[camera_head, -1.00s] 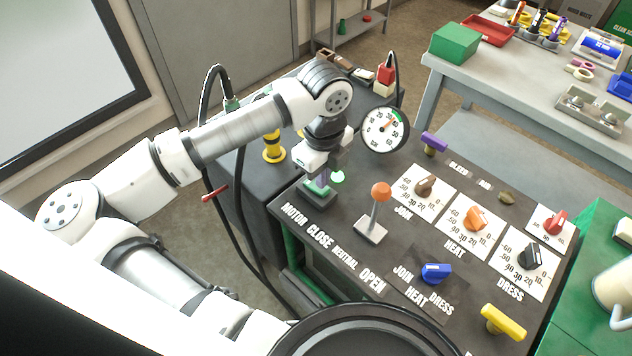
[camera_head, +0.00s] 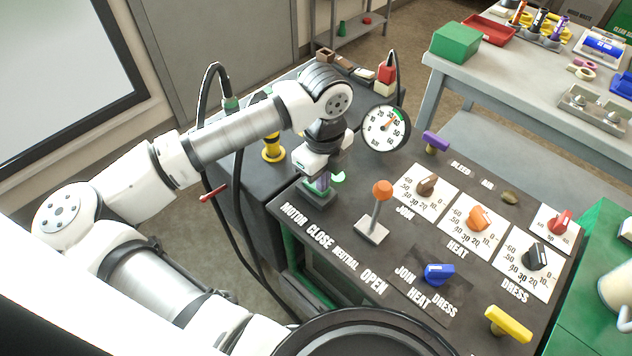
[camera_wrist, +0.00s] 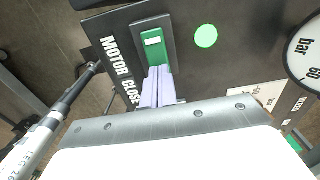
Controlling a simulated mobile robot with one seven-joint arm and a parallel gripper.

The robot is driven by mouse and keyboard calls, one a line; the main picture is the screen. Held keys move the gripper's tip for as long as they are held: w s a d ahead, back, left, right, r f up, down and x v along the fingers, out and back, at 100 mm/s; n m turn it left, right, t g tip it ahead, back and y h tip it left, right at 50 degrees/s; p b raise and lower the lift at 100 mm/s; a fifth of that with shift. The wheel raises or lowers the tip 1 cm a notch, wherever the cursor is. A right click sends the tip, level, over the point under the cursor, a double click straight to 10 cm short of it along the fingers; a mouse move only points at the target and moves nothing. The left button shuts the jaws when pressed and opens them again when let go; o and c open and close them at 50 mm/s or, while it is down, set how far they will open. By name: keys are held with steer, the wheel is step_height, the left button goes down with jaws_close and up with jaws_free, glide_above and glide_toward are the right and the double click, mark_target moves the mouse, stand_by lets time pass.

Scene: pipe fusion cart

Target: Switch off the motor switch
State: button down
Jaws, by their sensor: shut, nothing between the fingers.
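The motor switch (camera_wrist: 154,45) is a green rocker with a white mark in a dark grey housing, beside the word MOTOR on the panel. A green lamp (camera_wrist: 205,36) glows to its right in the wrist view and also shows in the head view (camera_head: 339,176). My gripper (camera_wrist: 160,72) is shut and empty, its pale fingertips at the near end of the green rocker. Whether they touch it I cannot tell. In the head view my gripper (camera_head: 322,180) is over the switch housing (camera_head: 319,195), hiding most of the switch.
An orange-knobbed lever (camera_head: 382,189) stands right of the switch. A round pressure gauge (camera_head: 385,128) is behind it. Brown (camera_head: 427,184), orange (camera_head: 479,217) and blue (camera_head: 438,273) knobs lie farther right. A black cable (camera_head: 241,190) runs left of the panel.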

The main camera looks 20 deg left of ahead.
steer(key=shift+f+b, duration=0.3)
steer(key=shift+f, duration=0.05)
steer(key=shift+r, duration=0.1)
steer(key=shift+r+p, duration=1.3)
steer(key=shift+r, duration=2.2)
steer(key=shift+f, duration=0.1)
